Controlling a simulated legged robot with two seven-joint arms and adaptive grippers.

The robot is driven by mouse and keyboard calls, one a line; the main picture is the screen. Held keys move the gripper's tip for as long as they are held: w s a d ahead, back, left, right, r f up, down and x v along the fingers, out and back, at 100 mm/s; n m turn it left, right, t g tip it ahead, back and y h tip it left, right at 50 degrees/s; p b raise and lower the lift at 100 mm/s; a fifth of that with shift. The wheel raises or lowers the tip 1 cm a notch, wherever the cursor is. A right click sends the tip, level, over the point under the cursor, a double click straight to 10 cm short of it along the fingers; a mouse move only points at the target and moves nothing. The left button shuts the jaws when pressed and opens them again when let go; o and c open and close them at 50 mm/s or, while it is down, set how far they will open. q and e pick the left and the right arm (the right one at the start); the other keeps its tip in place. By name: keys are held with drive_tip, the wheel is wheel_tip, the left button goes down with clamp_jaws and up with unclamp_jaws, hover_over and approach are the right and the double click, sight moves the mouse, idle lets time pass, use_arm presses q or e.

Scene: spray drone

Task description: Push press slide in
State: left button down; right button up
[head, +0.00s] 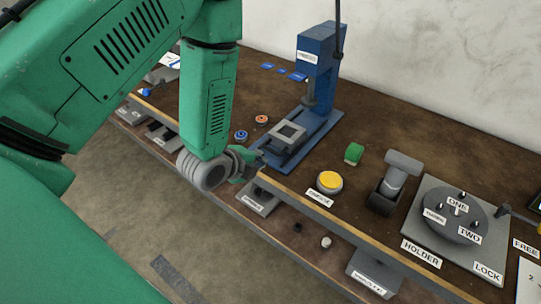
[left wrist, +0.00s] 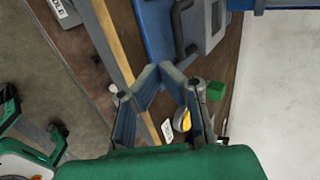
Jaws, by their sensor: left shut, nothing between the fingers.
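The blue press (head: 318,60) stands upright on its blue base plate (head: 322,128) at the back of the bench. Its grey slide (head: 287,134) sits on the base, toward the bench front from the press column. In the left wrist view the slide (left wrist: 214,22) shows at the top, with a dark handle (left wrist: 181,32) on its near side. My left gripper (head: 256,165) is just in front of the slide, at the bench's front edge. Its fingertips (left wrist: 160,70) meet with nothing between them, a little short of the handle. My right gripper is not in view.
A yellow button (head: 329,181), a green block (head: 354,153) and a dark clamp-like tool (head: 394,183) stand right of the press. A round holder (head: 456,216) is farther right. Orange (head: 261,120) and blue (head: 241,135) round pieces lie left of the slide.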

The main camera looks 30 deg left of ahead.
sight(294, 132)
use_arm(q)
drive_tip(key=shift+w+d+f+p, duration=0.15)
drive_tip(key=shift+w+f, duration=0.15)
drive_tip(key=shift+w, duration=0.8)
drive_tip(key=shift+w+a+f+p, duration=0.15)
drive_tip(key=shift+w+f, duration=0.1)
drive_tip(key=shift+w, duration=0.8)
drive_tip(key=shift+d, duration=0.15)
drive_tip(key=w+b, duration=0.1)
drive_tip(key=w, duration=0.6)
drive_tip(key=w+d+b, duration=0.1)
drive_tip(key=w, duration=0.3)
drive_tip(key=shift+f+b, duration=0.1)
drive_tip(key=shift+b, duration=0.2)
drive_tip(key=shift+w, duration=0.45)
